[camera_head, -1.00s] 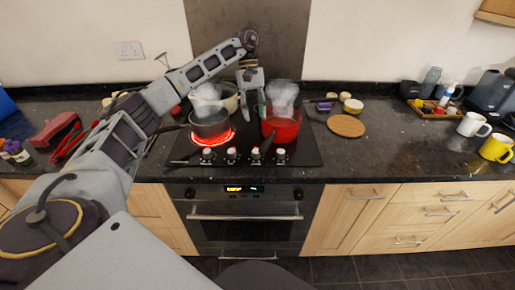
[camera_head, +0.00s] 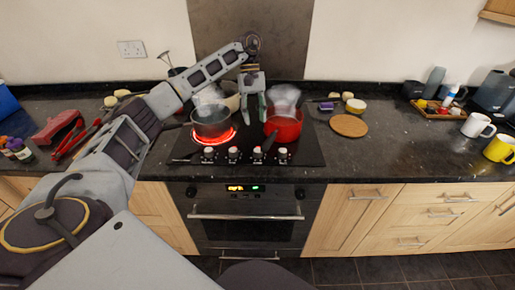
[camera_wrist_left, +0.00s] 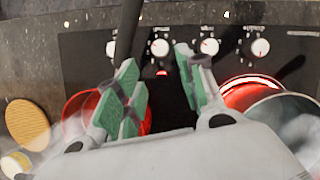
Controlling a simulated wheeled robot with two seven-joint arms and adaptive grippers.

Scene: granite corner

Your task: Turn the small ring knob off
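The hob (camera_head: 244,158) has a front row of several white-topped knobs: far left (camera_head: 209,153), inner left (camera_head: 233,153), inner right (camera_head: 257,153) and far right (camera_head: 283,153). I cannot tell which one is the small ring's. The front left ring (camera_head: 230,137) glows red under a grey pot (camera_head: 210,122). My left gripper (camera_head: 252,112) points down, open and empty, between that pot and a red pot (camera_head: 283,128), behind the knobs. In the left wrist view, the open fingers (camera_wrist_left: 157,62) frame a middle knob (camera_wrist_left: 160,47), apart from it. My right gripper is out of view.
A dark handle (camera_wrist_left: 129,28) from the red pot reaches forward over the knob row. Steam rises from both pots. A lighter pot stands behind. A round wooden board (camera_head: 348,126) lies right of the hob. The oven (camera_head: 245,215) is below.

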